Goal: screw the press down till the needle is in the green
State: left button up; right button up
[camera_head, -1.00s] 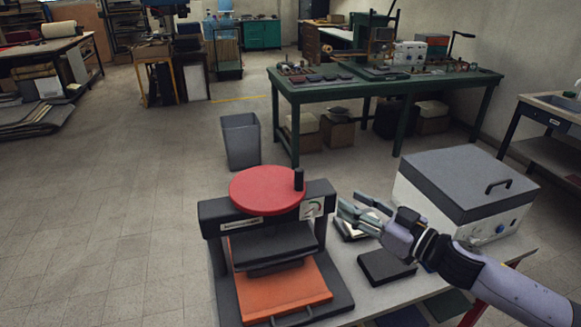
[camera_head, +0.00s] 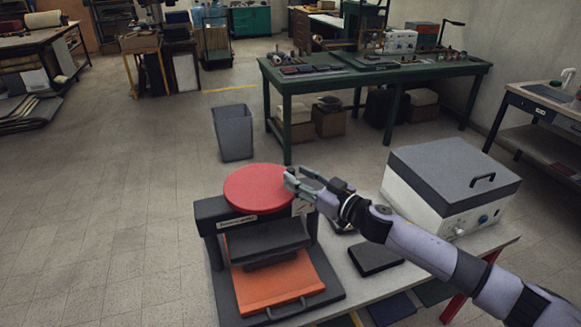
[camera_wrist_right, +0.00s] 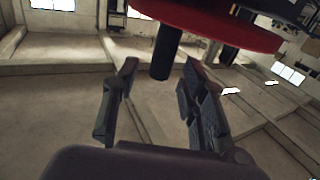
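The press (camera_head: 208,211) stands on the table, with a round red wheel (camera_head: 258,187) on top and an orange plate (camera_head: 272,284) at its base. My right gripper (camera_head: 290,180) is at the right edge of the wheel, where the knob stands. In the right wrist view, the black knob (camera_wrist_right: 165,52) hangs from the red wheel between the fingers of my right gripper (camera_wrist_right: 158,85). The fingers are open and apart from the knob. The gauge (camera_head: 301,207) is partly covered by the gripper, and its needle cannot be read. My left gripper is not in view.
A grey bin (camera_head: 233,133) stands on the floor behind the press.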

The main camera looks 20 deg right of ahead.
jog(key=shift+x, duration=1.7)
jog(key=shift+c, duration=0.5)
grip_shut()
